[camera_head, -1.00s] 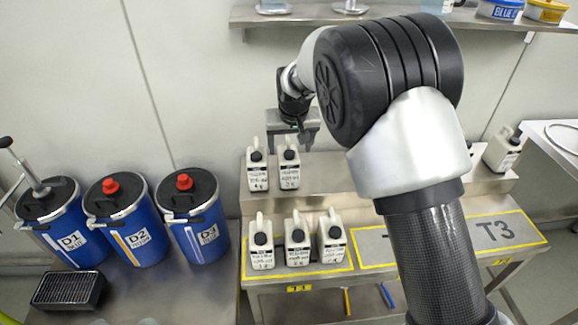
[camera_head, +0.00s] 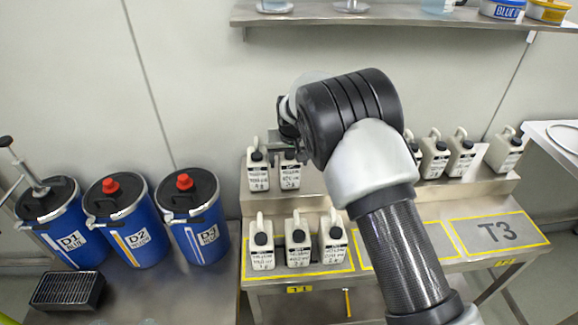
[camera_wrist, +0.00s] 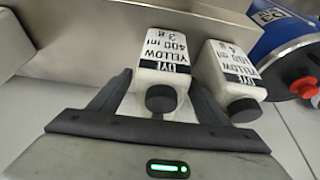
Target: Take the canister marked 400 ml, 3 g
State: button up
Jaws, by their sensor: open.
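The canister marked YELLOW, 400 ml, 3 g (camera_wrist: 163,58) is white with a black cap and a black DYE band. In the wrist view it is upside down, between the two fingers of my gripper (camera_wrist: 160,88). The fingers are open, one on each side; I cannot tell whether they touch it. In the head view this canister (camera_head: 289,176) stands on the raised shelf of the bench, its top partly hidden by my gripper (camera_head: 286,147). Its neighbour marked 4 g (camera_wrist: 236,75) stands close beside the right finger in the wrist view.
Three canisters (camera_head: 297,243) stand in front on the yellow-marked bench. Several more stand along the raised shelf to the right, such as one (camera_head: 461,155). Blue drums (camera_head: 193,215) stand at left. A wall shelf (camera_head: 400,16) runs above. Area T3 (camera_head: 496,232) is clear.

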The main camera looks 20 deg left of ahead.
jog(key=shift+r, duration=0.1)
jog(key=c, duration=1.5)
